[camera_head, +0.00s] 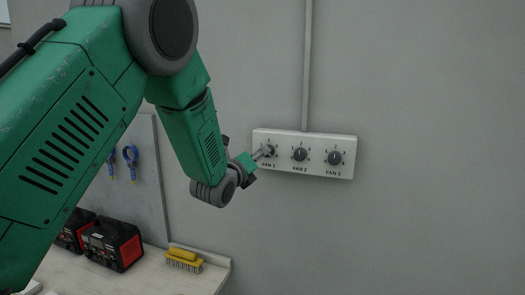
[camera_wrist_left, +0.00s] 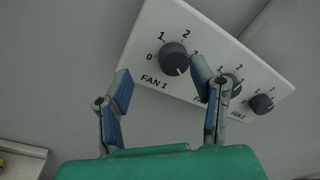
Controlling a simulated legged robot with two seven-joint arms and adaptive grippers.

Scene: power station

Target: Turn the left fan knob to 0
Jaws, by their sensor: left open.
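The control box (camera_head: 285,167) on the wall carries three round dark knobs, labelled as fans. The left knob, FAN 1 (camera_wrist_left: 175,56), shows clearly in the left wrist view, with marks 0, 1, 2 and 3 around it. Its pale pointer line faces the lower right in that view, away from the 0. My left gripper (camera_wrist_left: 161,70) is open, its two fingers spread on either side of the FAN 1 knob's lower part; contact cannot be told. In the head view my left gripper (camera_head: 262,154) is at the FAN 1 knob and partly covers it. My right gripper is out of view.
The middle knob (camera_head: 300,154) and right knob (camera_head: 335,158) sit close beside, the middle one near my right-hand finger in the wrist view. A conduit (camera_head: 307,65) runs up from the box. A bench (camera_head: 160,277) holds red-black devices (camera_head: 112,244) and a yellow brush (camera_head: 184,259).

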